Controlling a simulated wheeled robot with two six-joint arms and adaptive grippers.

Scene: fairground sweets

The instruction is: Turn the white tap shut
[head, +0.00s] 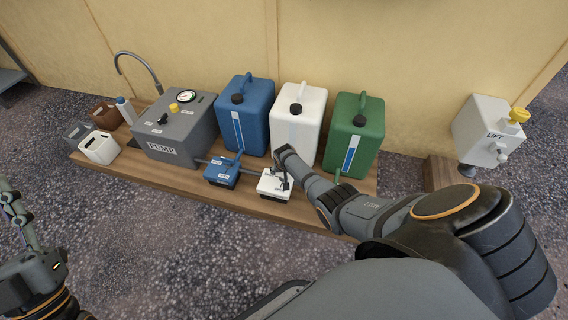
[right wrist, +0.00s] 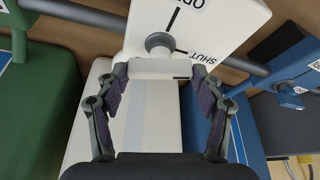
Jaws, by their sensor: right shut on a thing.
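The white tap (head: 272,186) is a small white block on the pipe at the front of the wooden board. In the right wrist view its plate (right wrist: 215,25) has black lines marked for open and shut, with a round grey pivot. The tap's white handle (right wrist: 160,69) lies just below the pivot, and both lines show uncovered. My right gripper (right wrist: 160,82) is shut on this handle, one finger at each end. It also shows at the tap in the head view (head: 283,181). My left gripper (head: 10,196) is at the left edge, away from the tap; its opening is unclear.
A blue tap (head: 221,173) sits close left of the white one. Blue (head: 258,110), white (head: 298,130) and green (head: 350,130) canisters stand behind. A grey pump box (head: 180,135) is further left. A lift box (head: 485,125) is on the right.

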